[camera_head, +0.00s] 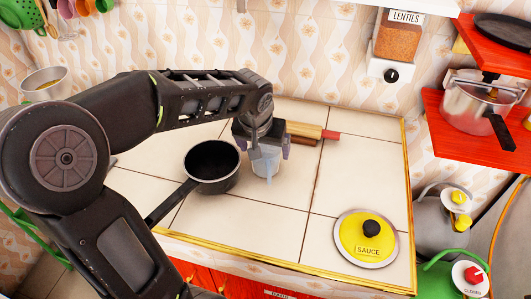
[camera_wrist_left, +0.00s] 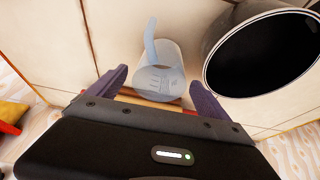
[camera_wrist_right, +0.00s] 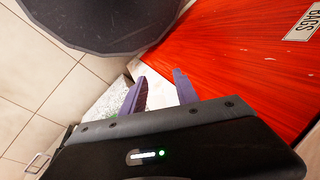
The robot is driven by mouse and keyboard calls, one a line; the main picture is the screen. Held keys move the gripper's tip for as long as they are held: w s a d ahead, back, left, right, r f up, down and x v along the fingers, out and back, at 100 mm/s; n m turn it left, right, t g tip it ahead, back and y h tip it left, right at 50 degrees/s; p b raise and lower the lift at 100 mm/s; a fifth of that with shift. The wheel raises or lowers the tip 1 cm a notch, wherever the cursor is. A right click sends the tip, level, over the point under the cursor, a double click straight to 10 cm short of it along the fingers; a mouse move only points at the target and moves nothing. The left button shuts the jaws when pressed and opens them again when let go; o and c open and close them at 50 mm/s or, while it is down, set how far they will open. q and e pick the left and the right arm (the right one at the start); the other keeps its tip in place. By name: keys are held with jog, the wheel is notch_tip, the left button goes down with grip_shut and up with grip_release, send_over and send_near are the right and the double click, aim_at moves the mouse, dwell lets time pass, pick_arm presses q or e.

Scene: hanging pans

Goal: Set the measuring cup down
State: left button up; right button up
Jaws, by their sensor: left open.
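The measuring cup (camera_head: 266,163) is a clear, bluish cup. It stands upright on the tiled counter, partly hidden behind my left gripper (camera_head: 261,146). In the left wrist view the cup (camera_wrist_left: 158,82) and its handle (camera_wrist_left: 150,40) show beyond and between the two fingers. My left gripper is open, with a gap visible between the cup and each finger. My right gripper (camera_wrist_right: 160,77) shows only in its own wrist view. Its fingers are apart with nothing between them, near a red cabinet front (camera_wrist_right: 230,65).
A black saucepan (camera_head: 212,167) stands just left of the cup. A rolling pin (camera_head: 312,131) lies behind it. A yellow lid marked SAUCE (camera_head: 368,237) lies at the counter's front right. Tiles between cup and lid are clear. A red shelf (camera_head: 448,135) holds a steel pot (camera_head: 478,110).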

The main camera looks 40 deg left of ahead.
pick_arm(q)
jog(key=a+v, duration=0.1)
jog(key=v, duration=0.6)
jog(key=shift+s+d+r, duration=0.2)
jog(key=shift+d+r, duration=0.2)
jog(key=shift+d, duration=0.15)
